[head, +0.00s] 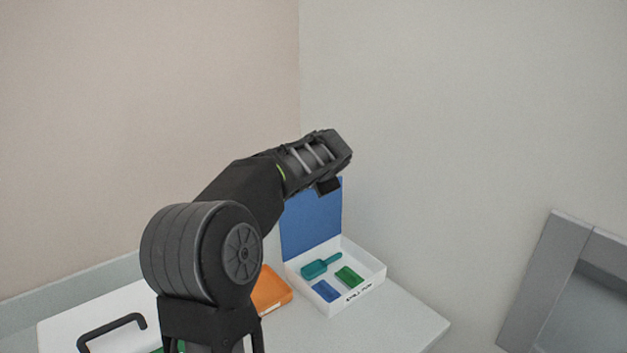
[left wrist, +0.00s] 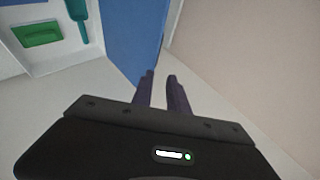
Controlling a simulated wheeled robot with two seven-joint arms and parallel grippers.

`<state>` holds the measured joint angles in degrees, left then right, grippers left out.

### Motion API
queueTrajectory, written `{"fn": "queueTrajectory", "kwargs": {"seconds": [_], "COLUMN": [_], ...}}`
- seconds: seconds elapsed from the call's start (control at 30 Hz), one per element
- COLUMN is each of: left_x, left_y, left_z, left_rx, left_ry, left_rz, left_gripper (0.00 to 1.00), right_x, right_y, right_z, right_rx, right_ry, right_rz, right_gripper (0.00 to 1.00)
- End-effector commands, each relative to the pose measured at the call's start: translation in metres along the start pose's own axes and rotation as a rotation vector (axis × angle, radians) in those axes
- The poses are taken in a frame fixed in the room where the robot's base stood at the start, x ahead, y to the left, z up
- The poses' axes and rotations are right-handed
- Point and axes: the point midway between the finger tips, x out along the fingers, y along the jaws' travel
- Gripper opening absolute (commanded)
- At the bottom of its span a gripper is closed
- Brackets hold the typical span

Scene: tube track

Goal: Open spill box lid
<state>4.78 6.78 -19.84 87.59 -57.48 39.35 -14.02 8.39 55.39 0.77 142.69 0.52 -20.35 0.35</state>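The spill box (head: 374,283) is an open white tray with dark lettering on its front, on the table. Its blue lid (head: 312,225) stands upright at the back of the box, its upper part partly hidden by my left arm. The left wrist view shows the blue lid (left wrist: 135,35) from behind my left gripper (left wrist: 161,76). The two fingers are apart with a narrow gap and nothing between them. Their tips are close to the lid's edge; I cannot tell if they touch it. In the head view the fingertips are hidden. My right gripper is not in view.
In the box lie a teal scoop (head: 320,265), a green piece (head: 349,276) and a blue piece (head: 326,291). An orange item (head: 270,291) is left of the box. A white case with a black handle (head: 110,330) is at the front left. Walls stand behind the table.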

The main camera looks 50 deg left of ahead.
Motion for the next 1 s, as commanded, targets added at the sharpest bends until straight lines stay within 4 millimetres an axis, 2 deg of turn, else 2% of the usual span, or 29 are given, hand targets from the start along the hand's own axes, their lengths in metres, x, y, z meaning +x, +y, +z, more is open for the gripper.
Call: {"fn": "queueTrajectory", "kwargs": {"seconds": [0.43,0.57,0.8,1.0], "left_x": [-0.003,-0.019,-0.060,-0.078], "left_y": [0.002,0.003,0.002,0.001], "left_z": [0.000,0.001,0.001,0.001], "left_rx": [-0.003,-0.004,-0.003,-0.002], "left_ry": [0.001,0.003,0.003,0.001], "left_rz": [0.001,0.001,-0.001,0.000], "left_gripper": [0.20,0.20,0.20,0.20], "right_x": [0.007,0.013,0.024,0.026], "right_y": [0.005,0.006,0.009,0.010], "right_z": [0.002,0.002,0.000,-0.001], "right_rx": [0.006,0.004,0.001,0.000], "right_ry": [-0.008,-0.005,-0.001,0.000], "right_rz": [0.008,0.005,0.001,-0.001], "right_gripper": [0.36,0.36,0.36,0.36]}}
